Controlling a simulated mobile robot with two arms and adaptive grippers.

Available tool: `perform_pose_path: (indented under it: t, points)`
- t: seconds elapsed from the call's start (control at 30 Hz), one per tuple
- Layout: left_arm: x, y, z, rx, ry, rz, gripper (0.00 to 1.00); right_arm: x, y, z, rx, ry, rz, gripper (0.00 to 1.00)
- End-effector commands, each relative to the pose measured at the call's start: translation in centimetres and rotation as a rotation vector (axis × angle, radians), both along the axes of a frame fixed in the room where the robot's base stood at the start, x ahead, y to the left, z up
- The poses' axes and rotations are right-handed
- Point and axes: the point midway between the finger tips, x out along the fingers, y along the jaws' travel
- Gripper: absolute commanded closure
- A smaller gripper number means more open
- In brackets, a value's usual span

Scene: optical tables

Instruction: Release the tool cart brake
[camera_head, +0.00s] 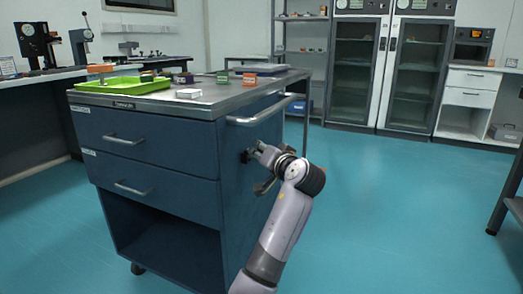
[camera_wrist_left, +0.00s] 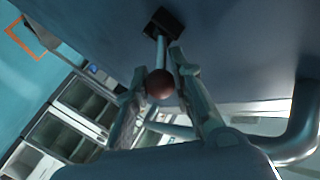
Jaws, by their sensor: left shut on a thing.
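The dark blue tool cart (camera_head: 205,165) stands in the middle of the head view, with its drawers facing left and front. On its right side a brake lever shows in the left wrist view: a black mount (camera_wrist_left: 165,22), a thin metal rod (camera_wrist_left: 162,52) and a dark red ball knob (camera_wrist_left: 160,84). My left gripper (camera_head: 254,153) is at this side panel, below the push handle (camera_head: 262,113). In the left wrist view the fingers of my left gripper (camera_wrist_left: 160,88) are shut on the lever at its knob. My right gripper is not in view.
A green tray (camera_head: 118,87) and several small boxes lie on the cart top. Glass-door cabinets (camera_head: 385,75) stand at the back. A bench (camera_head: 40,80) stands at left and a table edge (camera_head: 510,190) at right. The teal floor to the cart's right is clear.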

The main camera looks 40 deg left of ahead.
Motion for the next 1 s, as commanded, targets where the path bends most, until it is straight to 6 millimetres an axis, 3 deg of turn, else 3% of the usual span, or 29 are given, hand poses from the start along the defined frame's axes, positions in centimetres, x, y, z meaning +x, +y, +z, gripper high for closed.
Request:
perform_pose_path:
  t: [0.07, 0.1, 0.4, 0.77, 1.0]
  points:
    - [0.0, 0.0, 0.2, 0.002, -0.003, 0.001, 1.0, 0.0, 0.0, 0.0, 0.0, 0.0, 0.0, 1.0]
    - [0.0, 0.0, 0.2, 0.002, -0.003, 0.0, 0.78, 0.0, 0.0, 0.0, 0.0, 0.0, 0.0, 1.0]
    - [0.0, 0.0, 0.1, 0.002, -0.002, 0.0, 0.58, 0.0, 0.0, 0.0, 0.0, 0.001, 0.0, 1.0]
    - [-0.2, -0.4, 0.1, 0.001, -0.002, -0.001, 0.58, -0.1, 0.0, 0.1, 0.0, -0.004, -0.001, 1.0]
    - [-2.0, -4.0, 0.5, -0.001, -0.002, -0.004, 0.58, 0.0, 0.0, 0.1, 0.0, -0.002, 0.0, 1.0]
